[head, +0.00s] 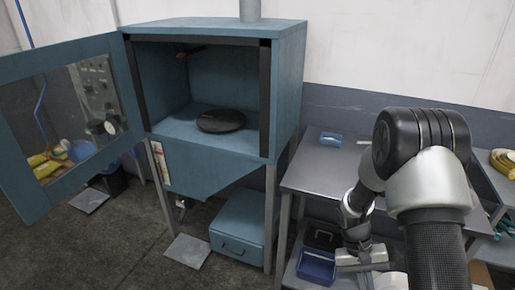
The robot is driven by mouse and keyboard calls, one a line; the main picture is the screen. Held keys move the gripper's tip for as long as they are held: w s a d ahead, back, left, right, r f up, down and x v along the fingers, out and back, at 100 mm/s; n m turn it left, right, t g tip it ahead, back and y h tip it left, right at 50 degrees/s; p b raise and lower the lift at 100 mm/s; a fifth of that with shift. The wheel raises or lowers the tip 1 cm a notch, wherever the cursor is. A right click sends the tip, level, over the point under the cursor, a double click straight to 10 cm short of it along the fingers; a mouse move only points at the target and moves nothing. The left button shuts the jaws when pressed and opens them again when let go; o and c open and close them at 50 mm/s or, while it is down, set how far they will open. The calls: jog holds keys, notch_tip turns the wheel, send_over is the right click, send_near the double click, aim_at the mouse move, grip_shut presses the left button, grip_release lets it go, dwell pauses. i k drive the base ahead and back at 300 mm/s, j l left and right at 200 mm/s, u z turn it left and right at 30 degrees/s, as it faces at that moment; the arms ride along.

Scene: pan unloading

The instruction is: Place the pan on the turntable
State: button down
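A dark round disc, which looks like the turntable (221,121), lies on the floor of an open blue cabinet (180,129) in the head view. I cannot make out a separate pan on it. No pan can be clearly identified elsewhere. My arm comes in from the right and bends down in front of the grey table. My gripper (362,262) is low at the bottom of the picture, beside the table's lower shelf and well right of and below the cabinet opening. Its fingers are not clear, so whether it is open or holds anything cannot be told.
The cabinet's glazed door (60,115) stands wide open to the left. A grey table (320,170) with a small blue tray (331,139) stands right of the cabinet. A blue bin (317,267) sits on its lower shelf. A blue drawer box (238,225) is under the cabinet.

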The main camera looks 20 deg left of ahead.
aim_at(221, 118)
jog(key=j, duration=0.5)
jog(key=i+j+u, duration=0.1)
jog(key=j, duration=0.35)
jog(key=i+j, duration=0.15)
jog(key=j, duration=0.35)
jog(key=j+u, duration=0.1)
jog(key=j, duration=0.35)
jog(key=i+j, duration=0.15)
jog(key=j, duration=0.3)
jog(key=i+j+u, duration=0.1)
jog(key=j, duration=0.4)
